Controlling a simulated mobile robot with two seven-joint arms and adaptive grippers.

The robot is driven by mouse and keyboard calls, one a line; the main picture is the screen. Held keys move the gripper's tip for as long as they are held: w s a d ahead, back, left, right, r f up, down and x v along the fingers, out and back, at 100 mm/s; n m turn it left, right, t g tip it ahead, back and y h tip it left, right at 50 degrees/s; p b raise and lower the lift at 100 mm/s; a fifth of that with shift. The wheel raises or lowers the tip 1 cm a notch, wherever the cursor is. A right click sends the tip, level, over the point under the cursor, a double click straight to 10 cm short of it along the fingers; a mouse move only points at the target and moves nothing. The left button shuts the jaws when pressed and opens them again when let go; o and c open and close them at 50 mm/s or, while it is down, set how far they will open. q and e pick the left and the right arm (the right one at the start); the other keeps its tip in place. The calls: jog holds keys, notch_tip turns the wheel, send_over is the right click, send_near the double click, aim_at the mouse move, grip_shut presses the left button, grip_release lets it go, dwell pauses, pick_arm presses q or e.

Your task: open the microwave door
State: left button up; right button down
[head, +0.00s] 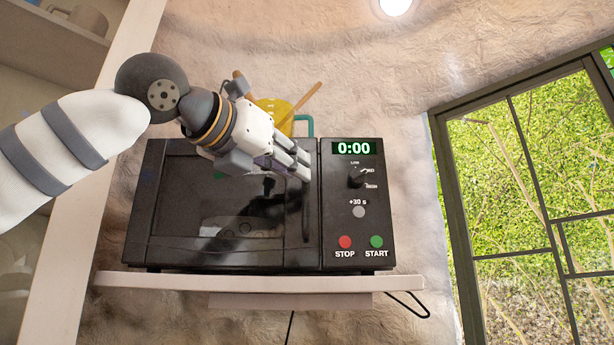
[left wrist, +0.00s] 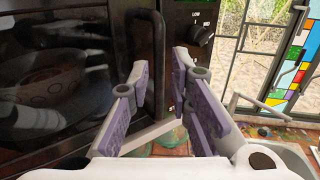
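The black microwave (head: 340,235) stands on a shelf, its display reading 0:00. Its dark glass door (head: 190,190) looks shut. A dark vertical handle (head: 306,215) runs along the door's right edge, left of the control panel. My left gripper (head: 300,172) is in front of the door at the handle's upper part and hides some of it. In the left wrist view, my left gripper's purple-padded fingers (left wrist: 160,75) are apart, and the handle (left wrist: 159,40) shows between their tips. I cannot tell whether they touch it. My right gripper is not in view.
The panel carries a dial (head: 356,178), a red STOP button (head: 345,242) and a green START button (head: 376,242). The pale shelf (head: 250,284) is narrow. A yellow container with wooden utensils (head: 283,112) stands behind the gripper. A window (head: 530,190) is at right.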

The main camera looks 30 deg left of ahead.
pick_arm(q)
jog(key=w, duration=0.4)
jog(key=shift+w+d, duration=0.25)
jog(key=shift+w, duration=0.15)
grip_shut()
